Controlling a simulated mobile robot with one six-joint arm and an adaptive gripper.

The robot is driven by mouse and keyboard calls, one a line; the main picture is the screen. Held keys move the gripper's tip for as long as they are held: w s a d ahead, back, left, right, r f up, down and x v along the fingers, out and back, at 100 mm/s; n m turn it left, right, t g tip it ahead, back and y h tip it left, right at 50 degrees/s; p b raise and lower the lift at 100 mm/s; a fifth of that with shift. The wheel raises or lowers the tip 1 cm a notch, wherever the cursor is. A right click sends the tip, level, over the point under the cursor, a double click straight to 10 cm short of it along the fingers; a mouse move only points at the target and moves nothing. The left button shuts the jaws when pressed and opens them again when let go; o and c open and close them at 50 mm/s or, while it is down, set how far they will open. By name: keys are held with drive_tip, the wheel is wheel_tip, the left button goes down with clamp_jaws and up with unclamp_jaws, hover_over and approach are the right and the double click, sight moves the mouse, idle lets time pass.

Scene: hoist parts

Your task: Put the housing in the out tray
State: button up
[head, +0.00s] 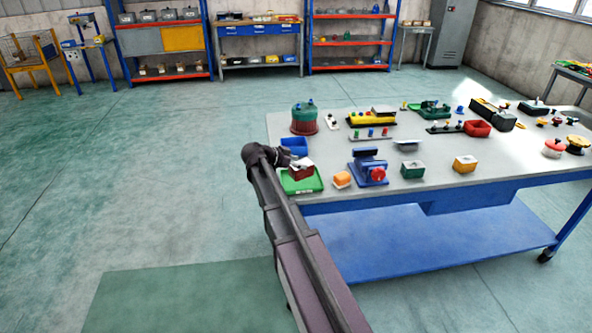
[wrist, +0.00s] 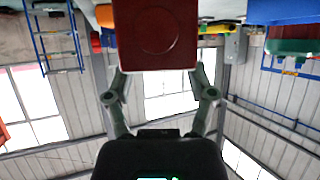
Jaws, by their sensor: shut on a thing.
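The housing appears to be a dark red block (head: 301,172) with a pale top, at the near left corner of the workbench in the head view. In the wrist view the dark red block (wrist: 156,36) fills the top middle, with a round mark on its face. My gripper (wrist: 158,74) has a finger on either side of it and is shut on it. In the head view my gripper (head: 285,160) is partly hidden by my arm. A green tray (head: 303,187) with a pale front label lies below the block; I cannot tell whether they touch.
A blue bin (head: 294,145) stands just behind the green tray. The floor left is clear.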

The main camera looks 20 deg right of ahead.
drive_tip(key=shift+w+d, duration=0.1)
drive_tip(key=shift+w, duration=0.25)
drive_tip(key=shift+w+d+f+b, duration=0.1)
drive_tip(key=shift+w+f+b, duration=0.05)
drive_tip(key=shift+f+b, duration=0.35)
drive_tip(key=shift+w+f+b, duration=0.15)
drive_tip(key=shift+f+b, duration=1.2)
drive_tip(key=shift+f, duration=0.15)
drive_tip(key=o, duration=1.3)
drive_tip(key=shift+c, duration=0.2)
drive_tip(key=shift+r, duration=0.25)
